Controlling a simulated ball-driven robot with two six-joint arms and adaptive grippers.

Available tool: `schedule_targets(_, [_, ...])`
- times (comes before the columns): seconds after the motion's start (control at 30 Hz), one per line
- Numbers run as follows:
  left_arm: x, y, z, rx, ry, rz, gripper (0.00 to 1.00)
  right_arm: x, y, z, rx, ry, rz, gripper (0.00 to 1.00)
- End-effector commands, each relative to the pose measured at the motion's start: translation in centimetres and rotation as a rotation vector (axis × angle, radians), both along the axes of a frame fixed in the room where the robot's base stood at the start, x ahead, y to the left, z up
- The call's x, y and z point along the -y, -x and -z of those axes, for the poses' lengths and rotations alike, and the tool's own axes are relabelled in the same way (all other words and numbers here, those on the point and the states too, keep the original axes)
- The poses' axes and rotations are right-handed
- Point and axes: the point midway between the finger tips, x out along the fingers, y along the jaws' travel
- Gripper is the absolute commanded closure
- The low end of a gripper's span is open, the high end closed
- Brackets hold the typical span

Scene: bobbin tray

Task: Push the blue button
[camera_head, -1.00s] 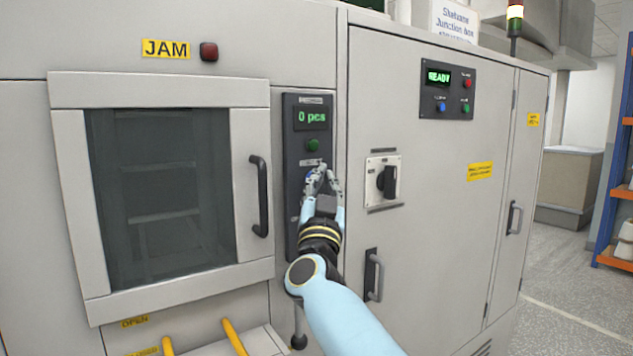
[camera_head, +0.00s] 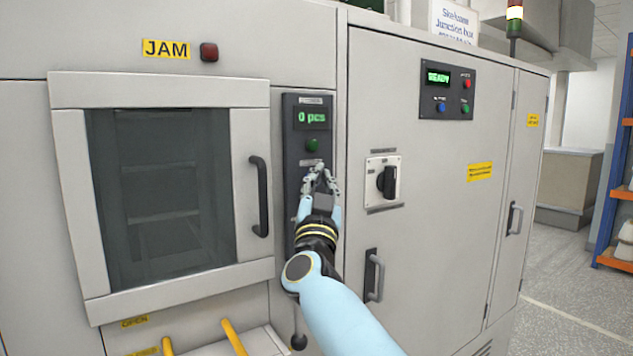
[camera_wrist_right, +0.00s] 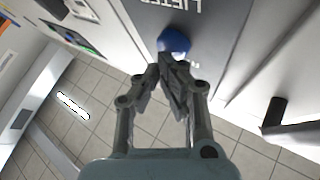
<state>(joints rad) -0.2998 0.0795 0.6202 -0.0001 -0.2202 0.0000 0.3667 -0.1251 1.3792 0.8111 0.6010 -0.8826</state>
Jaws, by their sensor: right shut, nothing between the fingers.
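A domed blue button (camera_wrist_right: 173,41) shows in the right wrist view, on a dark panel below printed letters. My right gripper (camera_wrist_right: 166,66) is shut and empty, its fingertips right at the near edge of the button. I cannot tell whether they touch it. In the head view my right gripper (camera_head: 321,172) is in front of the narrow dark panel (camera_head: 293,190), below a green button (camera_head: 312,145), and hides the blue button there. Another small blue button (camera_head: 441,107) sits on the upper right control panel (camera_head: 432,96), away from the gripper. My left gripper is not in view.
A black door handle (camera_head: 259,196) stands out left of the narrow panel. A rotary switch (camera_head: 387,182) and a lower cabinet handle (camera_head: 374,276) are to the right. Yellow bars (camera_head: 233,338) stick out at the bottom.

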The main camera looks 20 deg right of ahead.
Motion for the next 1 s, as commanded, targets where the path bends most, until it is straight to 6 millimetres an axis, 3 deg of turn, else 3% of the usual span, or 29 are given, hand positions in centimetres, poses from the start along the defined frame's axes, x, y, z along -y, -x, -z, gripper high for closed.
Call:
schedule_targets(0.43, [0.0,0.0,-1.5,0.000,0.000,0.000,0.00,0.3,1.7,-0.1,-0.001,0.000,0.000,1.00])
schedule_targets(0.83, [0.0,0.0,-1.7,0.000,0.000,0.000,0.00,0.3,2.1,0.0,-0.001,0.000,0.000,1.00])
schedule_targets(1.0, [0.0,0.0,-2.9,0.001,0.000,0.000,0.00,0.5,3.5,-0.1,-0.003,0.001,0.001,1.00])
